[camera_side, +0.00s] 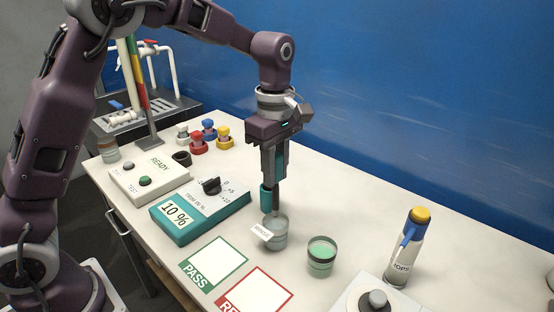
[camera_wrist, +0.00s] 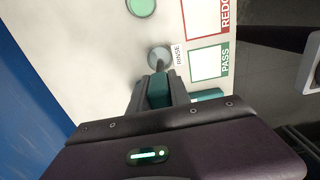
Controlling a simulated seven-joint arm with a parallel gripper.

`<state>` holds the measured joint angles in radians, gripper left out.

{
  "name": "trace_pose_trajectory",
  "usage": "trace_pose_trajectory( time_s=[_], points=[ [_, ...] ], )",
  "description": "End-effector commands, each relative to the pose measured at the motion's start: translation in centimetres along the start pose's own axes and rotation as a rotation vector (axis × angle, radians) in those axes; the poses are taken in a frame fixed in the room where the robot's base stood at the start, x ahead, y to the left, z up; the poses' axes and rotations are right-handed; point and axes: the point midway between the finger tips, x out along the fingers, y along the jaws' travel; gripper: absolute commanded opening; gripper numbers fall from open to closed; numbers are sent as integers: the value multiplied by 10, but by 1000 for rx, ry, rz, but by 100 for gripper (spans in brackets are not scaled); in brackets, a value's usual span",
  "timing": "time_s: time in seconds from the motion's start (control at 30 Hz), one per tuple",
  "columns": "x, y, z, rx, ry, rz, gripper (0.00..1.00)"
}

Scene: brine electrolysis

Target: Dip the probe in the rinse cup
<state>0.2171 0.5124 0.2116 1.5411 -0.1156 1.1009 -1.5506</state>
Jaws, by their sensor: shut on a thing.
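My gripper (camera_side: 273,182) points straight down, shut on the teal-handled probe (camera_side: 266,197). In the wrist view, the probe's teal handle (camera_wrist: 158,92) sits between the fingers of my gripper (camera_wrist: 160,100). The rinse cup (camera_side: 275,237) is a small clear cup with a white RINSE tag. It stands upright on the table directly below the probe. The probe's dark lower end reaches the cup's mouth; I cannot tell how deep the tip is. The rinse cup (camera_wrist: 158,55) also shows just beyond the probe in the wrist view.
A cup of green liquid (camera_side: 321,256) stands close to the right. A teal dial box (camera_side: 200,214) marked 10 % is to the left. PASS (camera_side: 213,263) and red-bordered (camera_side: 254,292) mats lie in front. A yellow-capped bottle (camera_side: 407,250) stands farther right.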

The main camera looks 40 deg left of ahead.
Motion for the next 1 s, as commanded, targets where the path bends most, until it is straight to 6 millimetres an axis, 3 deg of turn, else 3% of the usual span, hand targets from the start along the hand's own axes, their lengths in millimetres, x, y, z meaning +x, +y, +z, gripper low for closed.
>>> trace_pose_trajectory(
  time_s=[0.6,1.0],
  points=[
    [64,0,0,0,0,-2,0],
    [80,0,0,0,-1,1,0]
  ],
)
